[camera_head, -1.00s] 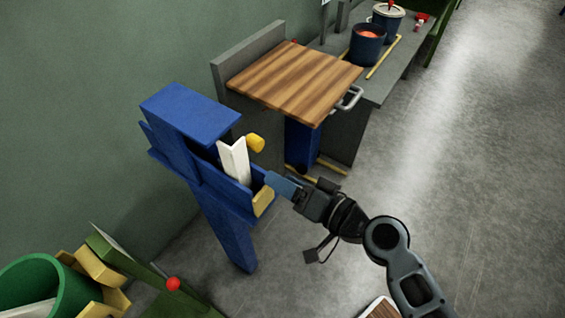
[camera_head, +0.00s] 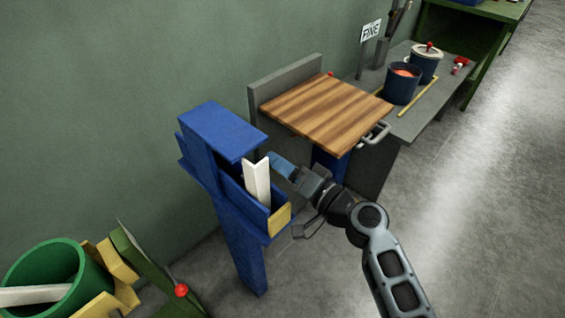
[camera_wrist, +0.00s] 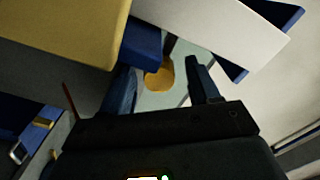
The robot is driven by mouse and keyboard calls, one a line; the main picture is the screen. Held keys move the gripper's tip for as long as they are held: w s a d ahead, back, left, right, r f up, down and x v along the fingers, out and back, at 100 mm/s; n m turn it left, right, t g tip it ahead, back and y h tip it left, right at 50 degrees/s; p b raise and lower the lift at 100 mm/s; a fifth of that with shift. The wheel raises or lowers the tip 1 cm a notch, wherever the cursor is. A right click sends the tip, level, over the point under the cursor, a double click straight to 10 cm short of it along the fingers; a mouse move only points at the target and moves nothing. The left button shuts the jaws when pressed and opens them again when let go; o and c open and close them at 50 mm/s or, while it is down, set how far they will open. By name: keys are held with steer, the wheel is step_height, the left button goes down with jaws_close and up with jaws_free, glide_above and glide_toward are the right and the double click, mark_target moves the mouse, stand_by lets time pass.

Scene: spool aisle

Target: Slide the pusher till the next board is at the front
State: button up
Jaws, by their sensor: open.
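A blue stand (camera_head: 220,132) holds a trough with a white board (camera_head: 257,181) standing in it, behind a yellow front stop (camera_head: 280,219). In the wrist view the white board (camera_wrist: 220,25) spans the top and the yellow stop (camera_wrist: 60,30) fills the upper left. My gripper (camera_head: 281,165) is open and empty beside the board's upper right edge. In the wrist view a round yellow knob (camera_wrist: 159,77), seemingly the pusher's, shows in the gap between my fingers (camera_wrist: 162,82). I cannot tell if they reach around it. The knob is hidden in the head view.
A wood-topped bench (camera_head: 325,110) with a metal handle stands behind my gripper. A grey table (camera_head: 425,105) with pots is farther back. A green bucket (camera_head: 45,275) and a red knob (camera_head: 181,291) are at lower left. The floor at right is clear.

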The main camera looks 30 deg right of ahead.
steer(key=shift+w+a, duration=0.1)
steer(key=shift+w, duration=0.1)
steer(key=shift+c, duration=0.2)
jaws_close()
stand_by(0.4)
